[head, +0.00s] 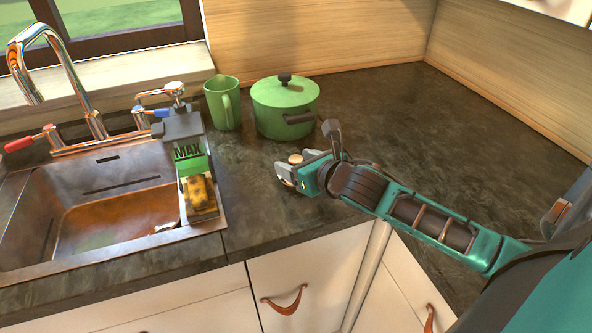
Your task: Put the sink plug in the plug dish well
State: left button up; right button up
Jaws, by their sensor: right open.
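My right gripper (287,168) is open, low over the dark countertop in front of the green pot. A small round coppery shape shows by its fingers; I cannot tell whether it is the sink plug or part of the gripper. I cannot make out a plug dish or its well for certain. A small pale and reddish thing (166,227) shows at the right front of the sink basin; I cannot tell what it is. My left gripper is not in view.
The metal sink (105,165) is at left, with a faucet (85,95) behind it. A caddy (185,128) with a yellow sponge (200,194) stands at its right edge. A green mug (222,103) and lidded green pot (284,108) stand behind my gripper. The countertop (440,120) at right is clear.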

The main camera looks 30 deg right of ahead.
jog(key=shift+x, duration=1.3)
jog(key=shift+a, duration=0.1)
jog(key=shift+c, duration=0.4)
jog(key=shift+r, duration=0.1)
jog(key=c, duration=1.1)
